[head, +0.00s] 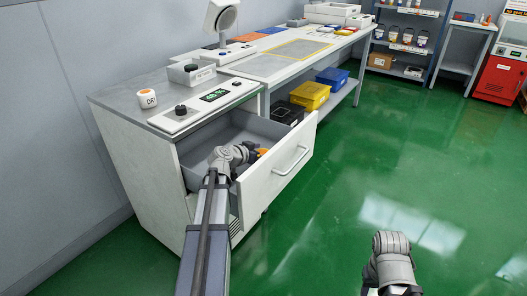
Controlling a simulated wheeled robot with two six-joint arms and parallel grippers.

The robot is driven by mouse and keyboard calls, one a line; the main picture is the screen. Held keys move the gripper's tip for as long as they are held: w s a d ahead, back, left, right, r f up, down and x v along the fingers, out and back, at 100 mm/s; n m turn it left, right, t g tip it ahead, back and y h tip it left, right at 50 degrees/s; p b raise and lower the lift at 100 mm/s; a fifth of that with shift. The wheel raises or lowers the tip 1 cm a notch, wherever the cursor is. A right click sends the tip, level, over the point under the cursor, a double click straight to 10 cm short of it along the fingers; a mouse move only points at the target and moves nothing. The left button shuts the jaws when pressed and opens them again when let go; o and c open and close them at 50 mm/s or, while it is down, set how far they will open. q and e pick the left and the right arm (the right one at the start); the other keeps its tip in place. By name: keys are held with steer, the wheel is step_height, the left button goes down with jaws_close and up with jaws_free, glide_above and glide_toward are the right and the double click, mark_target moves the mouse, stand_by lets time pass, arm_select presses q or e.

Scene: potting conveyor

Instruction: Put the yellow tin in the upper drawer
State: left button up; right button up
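The upper drawer (283,165) of the white cabinet is pulled open, its grey inside showing. My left arm reaches over it, and my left gripper (252,153) is at the drawer, near its front panel. A small orange-yellow thing (263,151), possibly the yellow tin, shows right beside the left gripper's fingers. It is mostly hidden, and I cannot tell whether the fingers hold it or whether it touches the drawer. My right gripper (391,243) is low at the right, over the green floor, away from the drawer. Its fingers do not show clearly.
On the cabinet top stand a white-and-orange labelled container (147,98), a grey box (192,73) and a display panel (214,95). Black, yellow (310,95) and blue (333,77) bins sit under the long bench. The green floor at right is clear.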

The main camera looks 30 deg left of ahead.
arm_select(q)
steer(key=shift+o, duration=0.2)
steer(key=shift+r, duration=0.1)
steer(key=shift+r+p, duration=0.5)
steer(key=shift+p, duration=0.05)
steer(key=shift+s+r+p, duration=0.2)
steer(key=shift+r+p, duration=0.1)
steer(key=p+v, duration=0.2)
steer(key=v, duration=0.5)
steer(key=shift+f, duration=0.25)
